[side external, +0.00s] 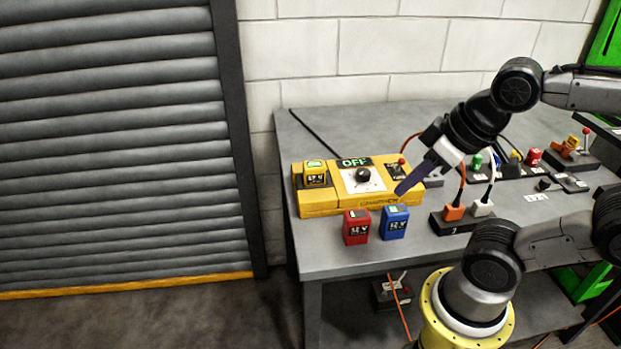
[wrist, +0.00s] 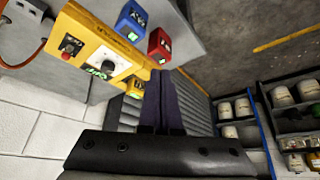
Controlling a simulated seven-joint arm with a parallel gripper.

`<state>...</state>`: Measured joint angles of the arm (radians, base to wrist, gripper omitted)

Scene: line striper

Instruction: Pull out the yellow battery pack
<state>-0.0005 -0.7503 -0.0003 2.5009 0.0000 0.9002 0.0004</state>
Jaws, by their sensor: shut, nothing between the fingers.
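The yellow battery pack (side external: 315,174) sits in the left end of the yellow line striper unit (side external: 345,190) on the table. In the wrist view the pack (wrist: 135,84) shows just left of my fingertips, partly hidden by them. My gripper (side external: 402,190) has dark purple fingers, shut and empty, above the right part of the unit and apart from the pack. The fingers also show in the wrist view (wrist: 163,75). The unit has a black dial (side external: 363,174) on a white plate under an OFF sign.
A red battery pack (side external: 356,227) and a blue one (side external: 394,222) stand in front of the unit. A power strip (side external: 462,220) with orange and white plugs is to the right. Other switches and a red-knobbed lever (side external: 585,133) lie farther right. The table's front left is clear.

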